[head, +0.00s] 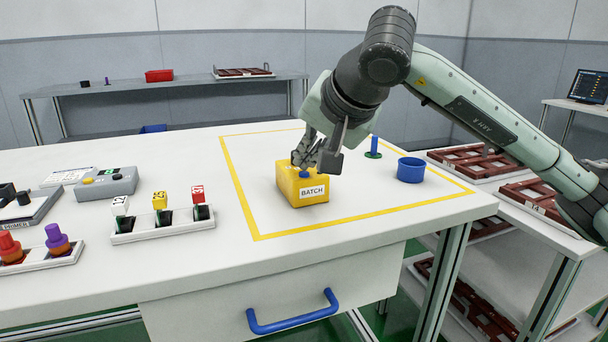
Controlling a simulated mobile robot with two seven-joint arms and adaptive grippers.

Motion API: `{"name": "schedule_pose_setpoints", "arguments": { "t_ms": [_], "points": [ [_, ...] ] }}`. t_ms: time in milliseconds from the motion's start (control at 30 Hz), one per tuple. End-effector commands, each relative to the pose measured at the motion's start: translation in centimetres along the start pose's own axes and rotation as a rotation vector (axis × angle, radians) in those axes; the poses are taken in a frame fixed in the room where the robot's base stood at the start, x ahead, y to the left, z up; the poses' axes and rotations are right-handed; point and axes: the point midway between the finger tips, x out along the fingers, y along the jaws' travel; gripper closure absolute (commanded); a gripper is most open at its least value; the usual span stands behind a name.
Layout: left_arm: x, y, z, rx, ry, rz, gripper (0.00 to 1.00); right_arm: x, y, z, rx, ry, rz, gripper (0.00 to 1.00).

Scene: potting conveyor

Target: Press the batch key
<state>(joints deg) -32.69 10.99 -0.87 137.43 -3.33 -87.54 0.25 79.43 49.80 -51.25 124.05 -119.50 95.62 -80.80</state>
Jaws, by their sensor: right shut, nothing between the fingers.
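The batch key is a yellow box (288,190) with a white label reading BATCH on its front. It stands on the white table inside a yellow taped outline. A small blue button (305,174) shows on its top, partly hidden by my fingers. My right gripper (303,166) is shut and empty, pointing down just over the top of the box. Its fingertips are at or very near the button; I cannot tell whether they touch it. My left gripper is not in view.
A blue cup (411,170) and a blue peg on a green base (373,149) stand right of the box. A white rack with coloured tags (163,226) and a grey control box (106,183) lie to the left. A blue drawer handle (292,316) juts from the table front.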

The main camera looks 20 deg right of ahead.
Motion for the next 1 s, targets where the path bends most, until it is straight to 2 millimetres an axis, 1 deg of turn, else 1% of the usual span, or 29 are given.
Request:
{"name": "schedule_pose_setpoints", "arguments": {
  "t_ms": [1000],
  "points": [
    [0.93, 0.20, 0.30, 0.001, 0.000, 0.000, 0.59, 0.61, 0.44, 0.44, 0.000, -0.001, 0.000, 1.00]
  ]
}}
